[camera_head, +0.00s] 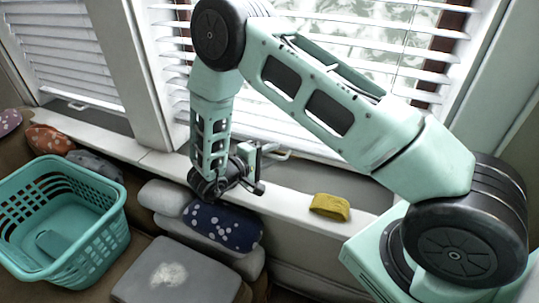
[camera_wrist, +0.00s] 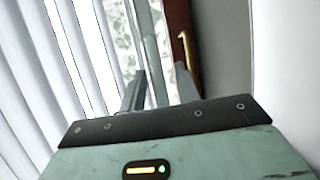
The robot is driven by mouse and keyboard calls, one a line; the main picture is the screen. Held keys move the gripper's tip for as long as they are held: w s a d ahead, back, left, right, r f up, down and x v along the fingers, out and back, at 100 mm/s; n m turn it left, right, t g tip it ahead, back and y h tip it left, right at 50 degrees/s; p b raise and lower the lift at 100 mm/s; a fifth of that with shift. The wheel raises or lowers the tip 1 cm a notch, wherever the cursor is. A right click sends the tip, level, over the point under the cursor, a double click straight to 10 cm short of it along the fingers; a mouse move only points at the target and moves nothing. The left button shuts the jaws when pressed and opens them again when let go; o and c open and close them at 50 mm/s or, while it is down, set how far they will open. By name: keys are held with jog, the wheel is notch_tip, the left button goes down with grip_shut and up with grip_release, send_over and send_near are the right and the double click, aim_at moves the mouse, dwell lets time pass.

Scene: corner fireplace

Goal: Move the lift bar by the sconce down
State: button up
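My gripper (camera_head: 262,168) hangs low in front of the window, just above the sill. In the wrist view a brass-coloured handle (camera_wrist: 184,48) is on a brown wooden frame beyond the right finger. No sconce is visible, so I cannot tell which bar is beside it.
White blinds (camera_head: 355,50) cover the windows. A yellow folded cloth (camera_head: 330,206) lies on the white sill (camera_head: 290,197). Below are a blue patterned cushion (camera_head: 222,226), grey cushions (camera_head: 178,272) and a teal basket (camera_head: 112,232). White slats (camera_wrist: 45,80) fill the left of the wrist view.

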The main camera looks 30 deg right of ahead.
grip_shut()
notch_tip(320, 180, down, 5)
jog(key=shift+r+b, duration=0.1)
jog(key=shift+b, duration=0.65)
grip_release()
jog(key=shift+a, duration=0.1)
jog(key=b+v, duration=0.1)
jog(key=v, duration=1.6)
jog(key=shift+r, duration=0.2)
jog(key=shift+a, duration=0.15)
